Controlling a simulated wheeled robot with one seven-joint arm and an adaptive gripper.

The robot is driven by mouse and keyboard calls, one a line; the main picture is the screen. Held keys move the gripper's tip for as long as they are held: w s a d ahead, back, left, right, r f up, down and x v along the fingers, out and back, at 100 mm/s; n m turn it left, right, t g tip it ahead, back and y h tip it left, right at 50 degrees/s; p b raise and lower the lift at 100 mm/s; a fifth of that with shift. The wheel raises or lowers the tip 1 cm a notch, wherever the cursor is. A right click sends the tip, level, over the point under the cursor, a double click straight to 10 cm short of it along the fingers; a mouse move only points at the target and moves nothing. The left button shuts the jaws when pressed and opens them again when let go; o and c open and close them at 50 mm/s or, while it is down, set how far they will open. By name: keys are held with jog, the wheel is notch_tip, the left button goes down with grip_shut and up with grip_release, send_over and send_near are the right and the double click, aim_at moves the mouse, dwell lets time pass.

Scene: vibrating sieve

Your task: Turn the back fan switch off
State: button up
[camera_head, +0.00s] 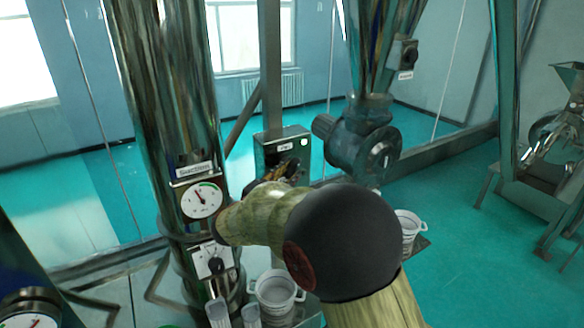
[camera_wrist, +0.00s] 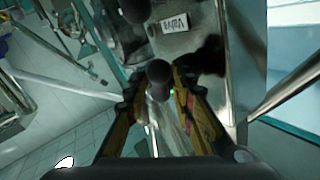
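The switch box (camera_head: 270,147) stands on the post in the middle of the head view, a metal-faced box with a lit green lamp (camera_head: 304,142). In the wrist view its metal face (camera_wrist: 195,45) carries a white label (camera_wrist: 173,22), and a green light (camera_wrist: 171,91) shows. A dark rounded knob (camera_wrist: 158,72) sits between the fingers of my gripper (camera_wrist: 159,84). The fingers stand apart, one on each side of the knob; I cannot tell whether they touch it. In the head view my arm hides much of my gripper and part of the box front.
A fan housing (camera_head: 365,140) is just right of the box. A large metal column (camera_head: 165,90) with a dial gauge (camera_head: 202,201) stands left. White buckets (camera_head: 277,290) are below. Another dark switch (camera_head: 403,53) is on the upper right frame. Open floor lies right.

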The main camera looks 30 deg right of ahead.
jog(key=shift+x, duration=1.05)
jog(key=shift+c, duration=1.2)
jog(key=c, duration=0.4)
grip_shut()
